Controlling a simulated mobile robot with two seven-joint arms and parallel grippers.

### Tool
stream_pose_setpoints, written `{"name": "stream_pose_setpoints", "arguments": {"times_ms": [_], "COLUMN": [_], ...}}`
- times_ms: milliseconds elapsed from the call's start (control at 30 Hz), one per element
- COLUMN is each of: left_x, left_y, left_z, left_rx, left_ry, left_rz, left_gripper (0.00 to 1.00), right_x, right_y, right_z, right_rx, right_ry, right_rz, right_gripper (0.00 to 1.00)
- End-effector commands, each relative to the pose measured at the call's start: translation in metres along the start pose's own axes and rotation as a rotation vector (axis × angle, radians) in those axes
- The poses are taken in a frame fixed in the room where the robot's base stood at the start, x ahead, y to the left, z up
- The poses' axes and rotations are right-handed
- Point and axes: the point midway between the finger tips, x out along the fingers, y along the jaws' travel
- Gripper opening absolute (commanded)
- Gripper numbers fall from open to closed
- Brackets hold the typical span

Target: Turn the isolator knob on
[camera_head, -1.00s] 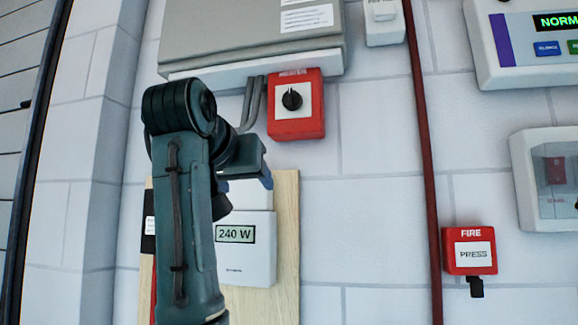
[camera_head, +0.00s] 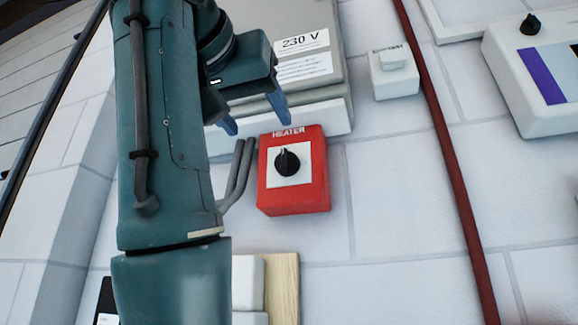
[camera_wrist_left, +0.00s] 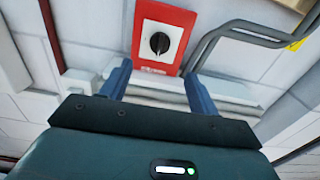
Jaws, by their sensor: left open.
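The isolator is a red box marked HEATER (camera_head: 293,195) on the white block wall, with a white plate and a black rotary knob (camera_head: 287,162). The knob's pointer mark is upright or nearly so in the head view. The red box (camera_wrist_left: 163,55) and knob (camera_wrist_left: 159,43) also show at the top of the left wrist view. My left gripper (camera_head: 256,127) is open and empty, up and to the left of the knob, apart from it. In the wrist view its two blue fingers (camera_wrist_left: 158,82) point toward the box, with the knob beyond them. My right gripper is not in view.
A grey cabinet with a 230 V label (camera_head: 302,42) sits directly above the box. Grey conduits (camera_head: 238,172) run close at its left. A red pipe (camera_head: 440,125) and a small white switch (camera_head: 392,82) are to the right. A wooden board (camera_head: 282,288) is below.

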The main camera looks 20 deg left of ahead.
Motion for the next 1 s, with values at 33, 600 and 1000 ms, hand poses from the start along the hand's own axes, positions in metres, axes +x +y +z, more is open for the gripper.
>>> {"name": "stream_pose_setpoints", "arguments": {"times_ms": [33, 600, 1000], "left_x": [0.007, 0.112, 0.126], "left_y": [0.0, 0.0, 0.0], "left_z": [-0.001, -0.002, 0.001], "left_rx": [0.0, 0.0, 0.0], "left_ry": [-0.002, -0.003, 0.0], "left_rz": [0.0, 0.001, 0.0], "left_gripper": [0.61, 0.61, 0.61], "right_x": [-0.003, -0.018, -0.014], "right_y": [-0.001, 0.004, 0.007], "right_z": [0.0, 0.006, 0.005], "right_rx": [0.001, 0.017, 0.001], "right_ry": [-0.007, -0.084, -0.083], "right_rz": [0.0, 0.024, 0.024], "right_gripper": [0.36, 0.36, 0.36]}}
